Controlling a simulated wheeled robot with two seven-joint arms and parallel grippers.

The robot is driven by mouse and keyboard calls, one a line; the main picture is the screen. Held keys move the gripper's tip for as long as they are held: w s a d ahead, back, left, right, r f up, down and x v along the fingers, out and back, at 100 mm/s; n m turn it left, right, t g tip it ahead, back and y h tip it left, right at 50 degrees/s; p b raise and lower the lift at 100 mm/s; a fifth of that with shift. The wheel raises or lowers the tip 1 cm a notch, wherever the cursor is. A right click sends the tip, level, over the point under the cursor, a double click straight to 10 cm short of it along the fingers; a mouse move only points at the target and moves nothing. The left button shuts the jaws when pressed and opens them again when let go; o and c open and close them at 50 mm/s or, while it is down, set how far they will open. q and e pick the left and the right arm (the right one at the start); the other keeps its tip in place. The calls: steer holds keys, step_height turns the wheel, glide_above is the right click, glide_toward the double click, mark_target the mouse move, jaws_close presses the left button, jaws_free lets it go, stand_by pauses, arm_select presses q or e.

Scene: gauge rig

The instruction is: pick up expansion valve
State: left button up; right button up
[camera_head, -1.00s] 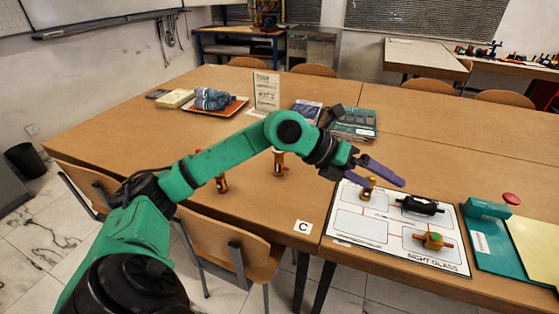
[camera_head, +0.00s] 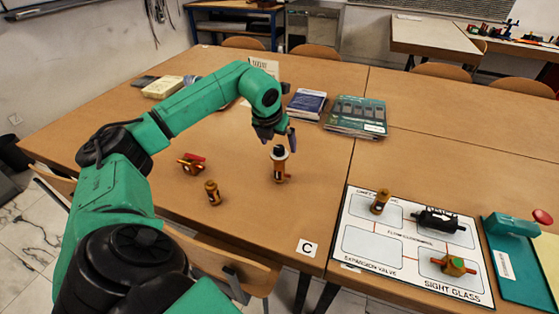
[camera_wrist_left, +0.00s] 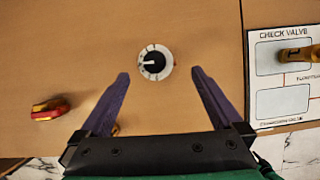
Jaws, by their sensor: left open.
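A small upright brass fitting with a round white and black dial top (camera_head: 279,164), apparently the expansion valve, stands on the wooden table. In the left wrist view its dial (camera_wrist_left: 155,62) lies between the purple fingertips. My left gripper (camera_head: 280,142) points down just above it, open and empty, with a finger to each side in the wrist view. Contact is not visible. The white mat (camera_head: 408,244) at right has a bare "EXPANSION VALVE" box (camera_head: 372,247). My right gripper is not in view.
A red-handled valve (camera_head: 191,163) and a brass cylinder (camera_head: 213,192) stand to the left. A teal press-like device (camera_head: 512,226) stands at right. Books (camera_head: 357,116) lie behind.

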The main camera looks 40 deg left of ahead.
mark_target(279, 148)
arm_select(q)
steer(key=x, duration=0.1)
steer(key=p+x, duration=0.1)
steer(key=x, duration=0.3)
steer(key=shift+w+a+f+p, duration=0.15)
steer(key=shift+w+a+p, duration=0.05)
steer(key=shift+a+p, duration=0.2)
steer(key=shift+a+f, duration=0.1)
steer(key=shift+f, duration=0.1)
steer(key=shift+w+f, duration=0.1)
steer(key=shift+c, duration=0.6)
jaws_close()
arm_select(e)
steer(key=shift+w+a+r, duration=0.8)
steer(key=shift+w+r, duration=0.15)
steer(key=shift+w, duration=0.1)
arm_select(q)
steer(key=shift+r, duration=0.2)
